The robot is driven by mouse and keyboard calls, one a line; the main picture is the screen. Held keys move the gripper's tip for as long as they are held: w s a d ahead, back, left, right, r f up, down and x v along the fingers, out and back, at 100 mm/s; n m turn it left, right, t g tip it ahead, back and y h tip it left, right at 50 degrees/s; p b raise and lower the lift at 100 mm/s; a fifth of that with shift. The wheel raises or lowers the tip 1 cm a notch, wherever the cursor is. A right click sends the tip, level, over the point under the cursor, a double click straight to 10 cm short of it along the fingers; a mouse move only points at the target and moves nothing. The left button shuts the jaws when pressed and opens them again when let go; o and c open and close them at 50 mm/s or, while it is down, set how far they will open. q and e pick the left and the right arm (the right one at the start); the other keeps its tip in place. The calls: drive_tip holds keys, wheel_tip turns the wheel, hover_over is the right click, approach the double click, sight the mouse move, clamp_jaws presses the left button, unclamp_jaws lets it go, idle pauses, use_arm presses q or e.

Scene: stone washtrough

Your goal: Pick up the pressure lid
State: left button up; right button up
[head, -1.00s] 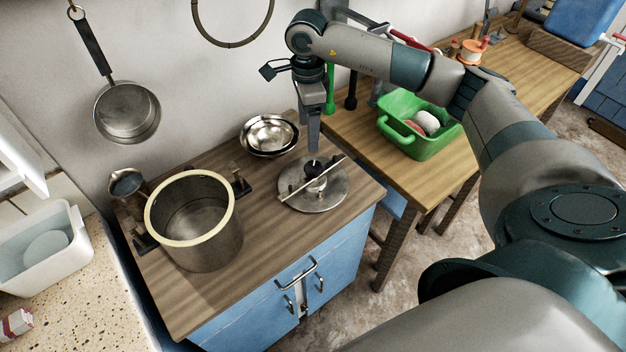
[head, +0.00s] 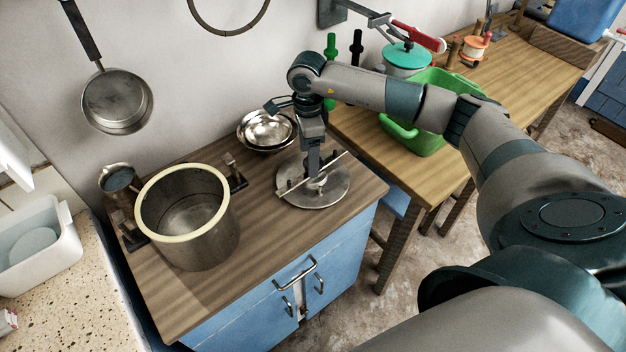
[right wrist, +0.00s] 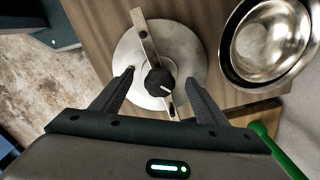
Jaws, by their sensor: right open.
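The pressure lid (head: 322,196) is a round grey metal disc with a bar across it and a dark central knob. It lies flat on the wooden worktop of the blue cabinet. In the right wrist view the lid (right wrist: 188,50) shows its black knob (right wrist: 159,82). My right gripper (head: 314,176) points down over the lid's middle. In the right wrist view its open fingers (right wrist: 160,80) stand to either side of the knob, with gaps; I cannot tell whether they touch the lid. My left gripper is not in view.
A large pot (head: 204,246) with a cream rim stands on the worktop left of the lid. Nested metal bowls (head: 267,130) sit behind the lid. A green basin (head: 424,139) is on the wooden table to the right. A pan (head: 117,100) hangs on the wall.

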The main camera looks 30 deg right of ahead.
sight(333, 183)
drive_tip(key=f+b, duration=0.1)
drive_tip(key=f, duration=0.1)
drive_tip(key=d+f, duration=0.1)
drive_tip(key=f, duration=0.1)
drive_tip(key=shift+s+d+f+b, duration=0.1)
drive_tip(key=shift+s+f+b, duration=0.05)
drive_tip(key=shift+f+b, duration=0.15)
drive_tip(key=shift+f, duration=0.3)
drive_tip(key=shift+r, duration=0.1)
clamp_jaws()
